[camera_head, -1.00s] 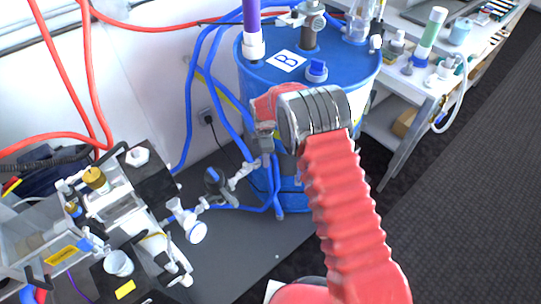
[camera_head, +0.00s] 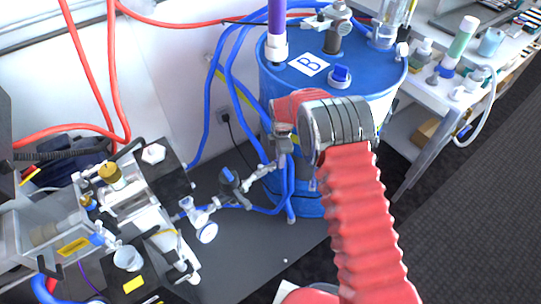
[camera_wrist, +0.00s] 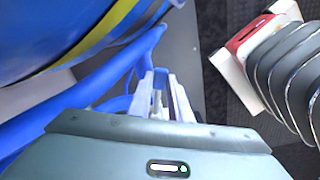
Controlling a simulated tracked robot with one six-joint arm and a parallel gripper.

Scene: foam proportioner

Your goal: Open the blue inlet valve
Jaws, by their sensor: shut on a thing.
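My gripper (camera_head: 283,152) points down beside the front of the blue drum, in front of blue hoses (camera_head: 232,85). In the wrist view its narrow pale fingers (camera_wrist: 160,100) are close together, with a small blue part between them. They are shut on it. Its shape is mostly hidden, so I cannot tell for sure that it is the blue inlet valve's handle. Metal pipe fittings with a dark-and-blue valve (camera_head: 229,178) run left and down from near my gripper to a round white gauge (camera_head: 207,233).
The blue drum (camera_head: 300,85), marked B, stands behind my gripper. A pump unit (camera_head: 130,190) is at the left. A white bench (camera_head: 425,85) with bottles is at the right. Red hoses (camera_head: 88,75) hang at the left wall. Dark floor is free at the lower right.

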